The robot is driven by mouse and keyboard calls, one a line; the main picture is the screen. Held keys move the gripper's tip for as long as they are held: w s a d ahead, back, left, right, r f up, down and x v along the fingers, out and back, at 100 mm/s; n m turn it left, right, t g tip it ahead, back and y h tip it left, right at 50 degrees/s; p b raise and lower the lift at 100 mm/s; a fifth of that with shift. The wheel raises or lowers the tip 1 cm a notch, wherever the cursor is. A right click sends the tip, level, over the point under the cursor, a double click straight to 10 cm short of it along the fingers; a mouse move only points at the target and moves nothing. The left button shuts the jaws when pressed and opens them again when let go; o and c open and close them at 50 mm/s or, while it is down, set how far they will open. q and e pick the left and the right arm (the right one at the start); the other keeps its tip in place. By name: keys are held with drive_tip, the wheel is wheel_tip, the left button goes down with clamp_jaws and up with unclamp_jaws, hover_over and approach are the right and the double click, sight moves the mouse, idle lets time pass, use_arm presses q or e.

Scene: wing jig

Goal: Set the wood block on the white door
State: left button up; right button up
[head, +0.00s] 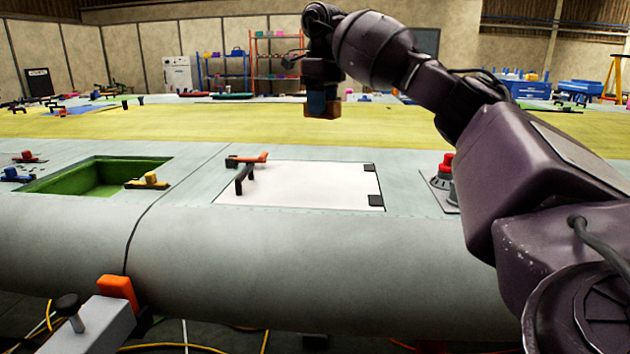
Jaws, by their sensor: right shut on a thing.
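The white door (300,187) is a flat pale panel set in the wing's grey skin, in the middle of the head view. My right gripper (322,103) points down, above and beyond the door in the picture. It is shut on the wood block (322,115), a small brown piece at its tips, held in the air. The fingers hide much of the block. My left gripper is out of view.
An open green-lined recess (95,175) lies left of the door, with a yellow clamp (148,181) at its edge. A red-knobbed device (445,172) stands to the right. A grey and orange jig clamp (105,318) is at the lower left. The door's surface is clear apart from its left-edge clamp.

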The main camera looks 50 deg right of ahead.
drive_tip(key=b, duration=0.2)
hover_over(320, 189)
wheel_tip(320, 189, down, 12)
drive_tip(key=shift+d+f, duration=0.1)
drive_tip(key=shift+f+b, duration=0.3)
drive_tip(key=shift+f, duration=2.2)
drive_tip(key=shift+f, duration=0.1)
drive_tip(key=o, duration=0.9)
drive_tip(key=shift+o, duration=0.2)
wheel_tip(320, 189, up, 12)
drive_tip(key=p, duration=0.1)
drive_tip(key=shift+p, duration=0.35)
